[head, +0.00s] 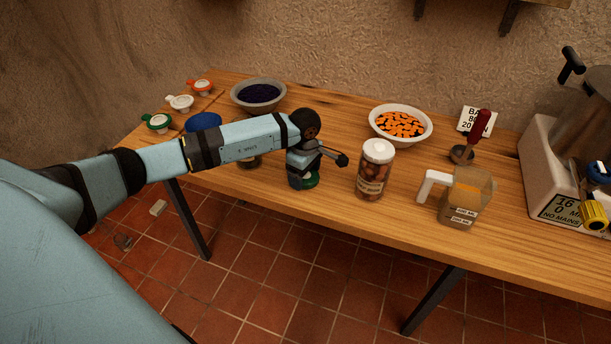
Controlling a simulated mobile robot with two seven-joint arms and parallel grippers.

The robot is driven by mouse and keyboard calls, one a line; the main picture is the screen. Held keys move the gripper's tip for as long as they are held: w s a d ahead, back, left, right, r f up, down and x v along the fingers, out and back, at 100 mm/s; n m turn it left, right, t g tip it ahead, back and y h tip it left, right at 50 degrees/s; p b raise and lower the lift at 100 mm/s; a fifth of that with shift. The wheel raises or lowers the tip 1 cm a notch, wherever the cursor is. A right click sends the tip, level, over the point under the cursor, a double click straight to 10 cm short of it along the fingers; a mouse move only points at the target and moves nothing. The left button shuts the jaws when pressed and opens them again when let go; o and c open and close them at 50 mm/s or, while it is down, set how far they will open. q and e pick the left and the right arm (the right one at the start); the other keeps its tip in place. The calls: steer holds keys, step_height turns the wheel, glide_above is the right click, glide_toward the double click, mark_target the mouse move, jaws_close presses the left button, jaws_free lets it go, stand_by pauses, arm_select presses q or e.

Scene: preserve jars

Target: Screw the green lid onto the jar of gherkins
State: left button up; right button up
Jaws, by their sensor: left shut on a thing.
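My left gripper (306,180) points down near the table's front edge, left of the white-lidded jar. My right gripper is out of view.
A white-lidded jar (374,170) stands close right of the gripper, with a carton-like jug (463,199) further right. Behind are a bowl of orange slices (401,138) and a dark-filled bowl (258,107). A blue round top (203,121) shows behind my arm. Scales (558,170) stand far right.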

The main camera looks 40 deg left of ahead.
arm_select(q)
steer(key=shift+r, duration=0.15)
step_height(320, 180, up, 20)
steer(key=b, duration=0.1)
stand_by(0.3)
steer(key=s+d+f+m+p, duration=1)
steer(key=s+f+m, duration=0.5)
steer(key=m, duration=0.3)
steer(key=d, duration=0.2)
steer(key=shift+d+f, duration=0.2)
steer(key=shift+d, duration=0.15)
